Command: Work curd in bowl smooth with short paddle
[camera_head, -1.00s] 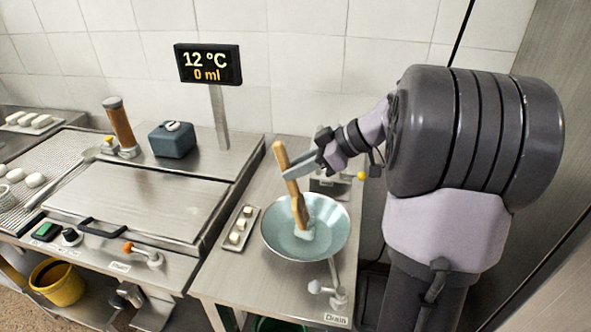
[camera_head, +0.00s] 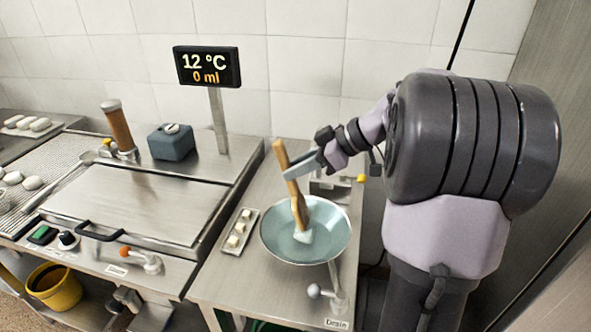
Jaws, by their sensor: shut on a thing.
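The short wooden paddle (camera_head: 295,191) stands slightly tilted in the bowl. My gripper (camera_head: 290,173) is shut on its upper handle, above the bowl's far left rim. The shallow round bowl (camera_head: 339,238) sits on the steel table at the right. A pale lump, seemingly curd (camera_head: 303,236), shows at the paddle's lower end on the bluish bowl floor. The paddle tip is partly hidden by the lump, and I cannot tell how smooth the curd is.
A small tray (camera_head: 238,229) with several white pieces lies left of the bowl. A valve lever (camera_head: 315,291) stands in front of it. A display (camera_head: 207,66) reads 12 °C and 0 ml. A lidded steel unit (camera_head: 130,205) is at left, with a yellow bucket (camera_head: 56,288) below.

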